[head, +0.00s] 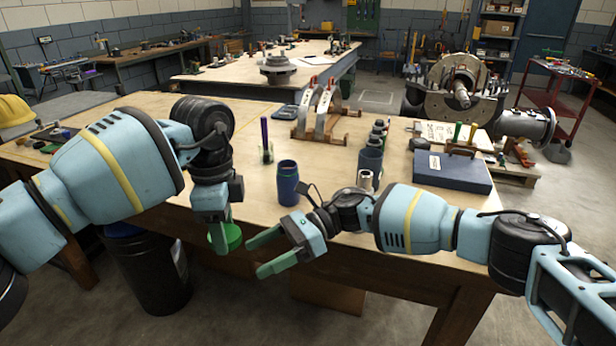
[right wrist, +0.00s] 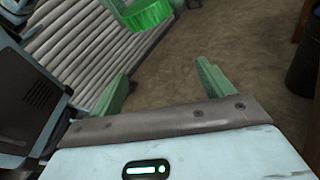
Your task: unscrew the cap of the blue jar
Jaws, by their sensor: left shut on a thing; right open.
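A dark blue jar (head: 288,186) stands upright near the table's front edge. I cannot tell whether its round top is open. My left gripper (head: 223,232) is shut on a round green cap-like piece (head: 226,239), left of the jar and in front of the table edge. This green piece also shows at the top of the right wrist view (right wrist: 146,14), looking hollow. My right gripper (head: 253,257) is open and empty, below and left of the jar, its fingers pointing toward the green piece without touching it. Its spread fingers show in the right wrist view (right wrist: 163,80).
A clear holder with a purple stick (head: 265,140) stands behind the jar. A metal cylinder (head: 365,180) and a grey-blue container (head: 370,160) stand to its right. A blue box (head: 452,172) lies farther right. A dark bin (head: 150,275) stands on the floor at left.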

